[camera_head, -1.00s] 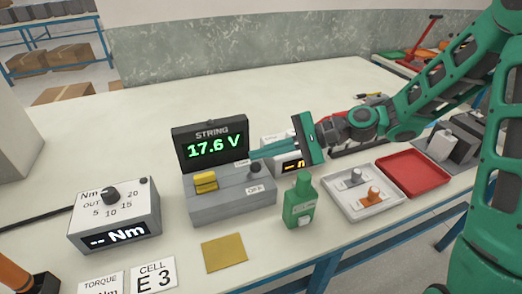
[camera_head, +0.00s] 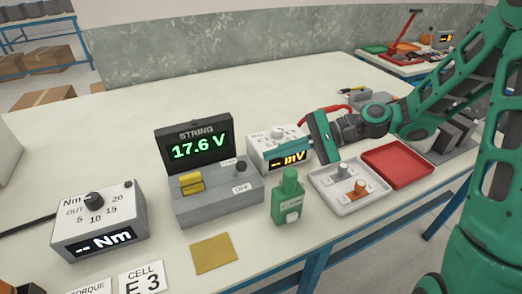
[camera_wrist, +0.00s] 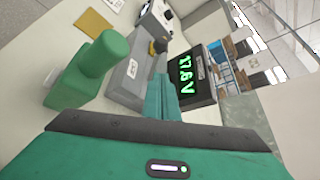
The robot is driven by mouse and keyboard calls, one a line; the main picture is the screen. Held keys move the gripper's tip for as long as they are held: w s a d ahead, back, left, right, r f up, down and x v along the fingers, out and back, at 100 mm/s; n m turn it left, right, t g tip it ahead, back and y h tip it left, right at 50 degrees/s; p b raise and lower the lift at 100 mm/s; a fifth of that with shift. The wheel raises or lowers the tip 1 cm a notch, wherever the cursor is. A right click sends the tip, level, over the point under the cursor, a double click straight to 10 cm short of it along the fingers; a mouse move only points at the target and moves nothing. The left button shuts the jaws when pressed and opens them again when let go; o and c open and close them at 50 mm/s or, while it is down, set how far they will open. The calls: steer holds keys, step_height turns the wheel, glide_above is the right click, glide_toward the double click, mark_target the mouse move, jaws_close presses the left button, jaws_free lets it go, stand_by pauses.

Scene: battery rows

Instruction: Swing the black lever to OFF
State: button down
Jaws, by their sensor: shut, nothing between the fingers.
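The grey switch box (camera_head: 215,205) stands in front of the STRING display, which reads 17.6 V. The black lever (camera_head: 241,165) shows as a dark round knob near the box's back right. An OFF label (camera_head: 241,189) lies in front of it; another label beside the knob is too small to read. A yellow switch (camera_head: 191,182) is on the box's left. My gripper (camera_wrist: 160,82) is shut and empty; in the wrist view its fingers overlap the box and appear to hide the lever. In the head view my gripper's body is to the right of the lever, apart from it.
A green bottle (camera_head: 288,198) stands right of the box. A mV meter (camera_head: 280,150) is behind, close to my gripper. A grey tray (camera_head: 350,190) and a red tray (camera_head: 398,163) lie to the right. A torque box (camera_head: 98,225) is at left.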

steer(key=shift+s+d, duration=0.15)
steer(key=shift+d, duration=1.3)
steer(key=shift+a, duration=0.1)
